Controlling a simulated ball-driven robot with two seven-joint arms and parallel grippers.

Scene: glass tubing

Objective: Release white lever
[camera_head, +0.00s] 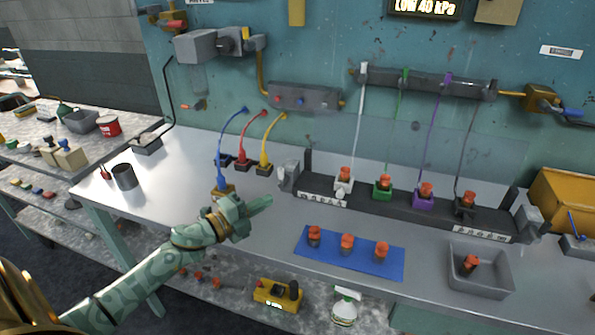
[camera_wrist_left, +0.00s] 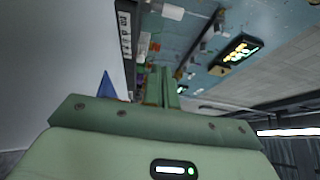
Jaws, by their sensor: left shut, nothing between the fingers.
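A white holder (camera_head: 343,186) with an orange-capped piece in it stands at the left end of the dark rack on the bench. A thin white line (camera_head: 361,115) runs up from it to the grey bar on the wall. I cannot tell which part is its lever. My left gripper (camera_head: 268,199) is shut and empty above the bench, left of the white holder and apart from it. Its closed fingers (camera_wrist_left: 161,87) point away from the camera in the left wrist view. My right gripper is not in view.
Green (camera_head: 382,188), purple (camera_head: 424,198) and dark grey (camera_head: 465,206) holders follow along the rack. A blue mat (camera_head: 330,260) with orange-capped pieces and a grey bin (camera_head: 485,288) lie in front. Blue, red and yellow cabled pieces stand behind my left gripper.

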